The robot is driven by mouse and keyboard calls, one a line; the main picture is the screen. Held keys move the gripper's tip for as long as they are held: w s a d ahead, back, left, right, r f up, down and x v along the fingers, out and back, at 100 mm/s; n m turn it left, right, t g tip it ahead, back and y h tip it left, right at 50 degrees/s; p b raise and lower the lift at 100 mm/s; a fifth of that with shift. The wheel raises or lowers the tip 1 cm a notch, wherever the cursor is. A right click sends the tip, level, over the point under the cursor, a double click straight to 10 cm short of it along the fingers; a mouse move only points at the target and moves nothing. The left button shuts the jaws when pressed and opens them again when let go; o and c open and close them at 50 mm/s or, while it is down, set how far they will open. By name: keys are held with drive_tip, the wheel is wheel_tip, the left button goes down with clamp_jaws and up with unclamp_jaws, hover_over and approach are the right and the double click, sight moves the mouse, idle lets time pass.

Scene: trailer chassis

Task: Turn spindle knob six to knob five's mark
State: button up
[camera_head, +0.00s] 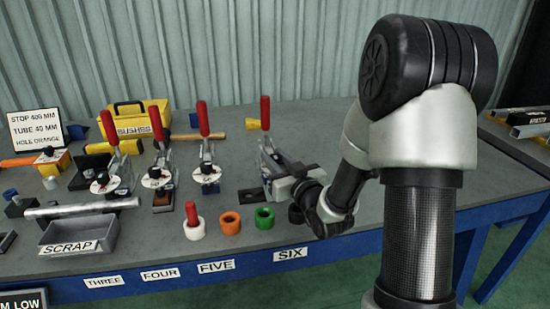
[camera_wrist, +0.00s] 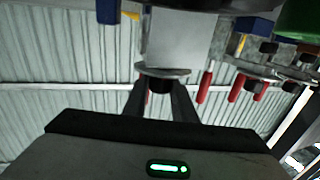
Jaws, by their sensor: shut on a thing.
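Knob six sits at the station above the SIX label (camera_head: 290,254); my gripper and wrist cover it in the head view. In the upside-down wrist view, the dark knob six (camera_wrist: 160,86) shows between my fingers below a pale disc (camera_wrist: 163,70). My gripper (camera_head: 303,186) is shut on it, reaching in from the right; its two dark fingers also show in the wrist view (camera_wrist: 163,100). Knob six's mark cannot be made out. Knob five's station has a white dial (camera_head: 207,171) with a dark knob, left of my gripper; its mark is too small to read.
Stations three (camera_head: 103,182) and four (camera_head: 157,177) stand farther left, with upright red clamp handles. Orange (camera_head: 230,222) and green (camera_head: 264,218) rings and a red-topped peg (camera_head: 193,222) lie in front. A grey scrap tray (camera_head: 80,236) sits at left.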

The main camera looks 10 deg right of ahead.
drive_tip(key=n+g+y, duration=0.1)
drive_tip(key=n+y, duration=0.1)
drive_tip(key=n+g+y+p, duration=0.1)
drive_tip(key=n+y, duration=0.1)
drive_tip(key=y, duration=0.1)
drive_tip(key=shift+w+d+r+y, duration=0.1)
drive_tip(key=shift+d+y, duration=0.05)
drive_tip(key=shift+y, duration=0.15)
drive_tip(key=n+g+y+p, duration=0.3)
drive_tip(key=n+g+y, duration=0.2)
drive_tip(key=n+g, duration=0.1)
drive_tip(key=shift+g, duration=0.4)
drive_tip(key=n+g, duration=0.1)
drive_tip(key=g, duration=0.1)
drive_tip(key=n+g+y, duration=0.1)
drive_tip(key=n+g, duration=0.1)
drive_tip(key=n+g+y+p, duration=0.1)
drive_tip(key=g, duration=0.1)
drive_tip(key=shift+a, duration=0.25)
drive_tip(key=shift+n+g, duration=1.6)
drive_tip(key=shift+g, duration=0.9)
drive_tip(key=o, duration=1)
drive_tip(key=shift+a, duration=0.1)
drive_tip(key=shift+o, duration=0.2)
drive_tip(key=shift+d, duration=0.2)
